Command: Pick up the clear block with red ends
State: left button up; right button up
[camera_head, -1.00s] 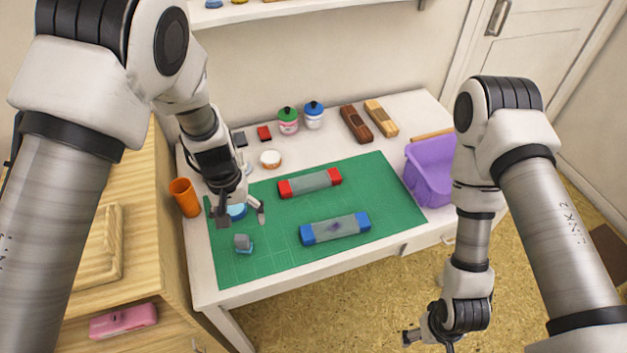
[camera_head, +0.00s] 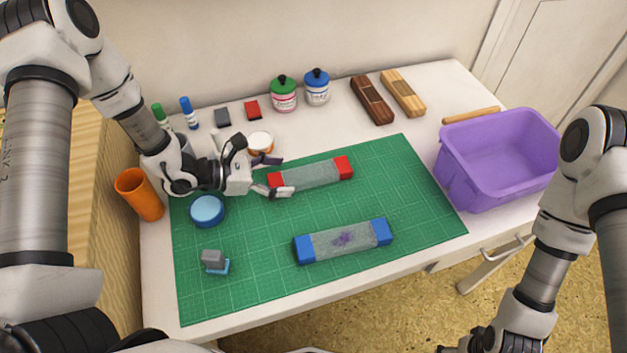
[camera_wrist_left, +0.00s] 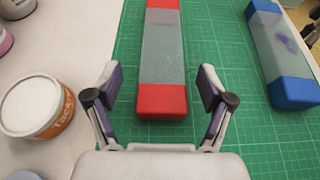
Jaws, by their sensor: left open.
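The clear block with red ends (camera_head: 312,175) lies on the green cutting mat (camera_head: 400,165), near its back edge. It also shows in the left wrist view (camera_wrist_left: 163,50), running away from the gripper. My left gripper (camera_head: 277,176) is open at the block's left red end. In the left wrist view its two fingers (camera_wrist_left: 157,92) stand apart, one on each side of the near red end, with mat visible between finger and block. My right gripper is not visible; only part of its arm shows at lower right.
A similar block with blue ends (camera_head: 343,241) lies nearer the front of the mat. A small grey and blue stamp (camera_head: 214,262), a round blue tin (camera_head: 207,211) and an orange cup (camera_head: 138,193) are at left. A purple bin (camera_head: 500,150) stands right. Jars (camera_head: 284,97) line the back.

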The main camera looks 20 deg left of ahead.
aim_at(296, 176)
pick_arm(q)
jog(key=b+x, duration=0.2)
jog(key=x, duration=0.2)
jog(key=shift+d+f, duration=0.2)
jog(key=shift+f, duration=0.1)
jog(key=shift+w+d+r, duration=0.1)
jog(key=shift+w+d, duration=0.1)
jog(key=shift+d, duration=0.1)
jog(key=shift+a, duration=0.1)
jog(key=c, duration=1.5)
jog(key=shift+r, duration=0.1)
